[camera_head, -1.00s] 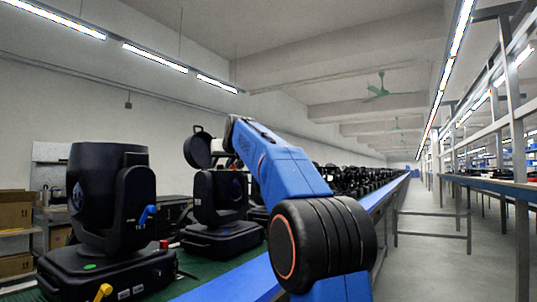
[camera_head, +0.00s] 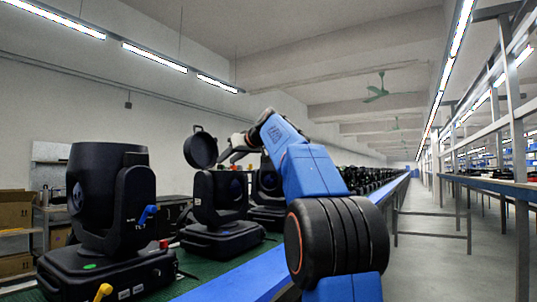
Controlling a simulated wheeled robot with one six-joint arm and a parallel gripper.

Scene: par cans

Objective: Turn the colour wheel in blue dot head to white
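The nearest moving head (camera_head: 100,200) stands at the left with a green dot (camera_head: 89,267) on its base and a blue lever (camera_head: 148,213) on its side. A second moving head (camera_head: 219,200) stands behind it, its round black lid (camera_head: 200,150) tilted open above the body. No blue dot or colour wheel can be made out; the inside of the second head is not visible from here. My gripper (camera_head: 228,157) is in the air just right of the lid, small and dark; its finger opening cannot be told, nor whether it touches the lid.
A third head (camera_head: 266,190) and a long row of more heads stand behind along the green bench top (camera_head: 215,277) with a blue edge (camera_head: 255,278). A yellow lever (camera_head: 103,292) shows at the front left. An aisle (camera_head: 440,235) is open at the right.

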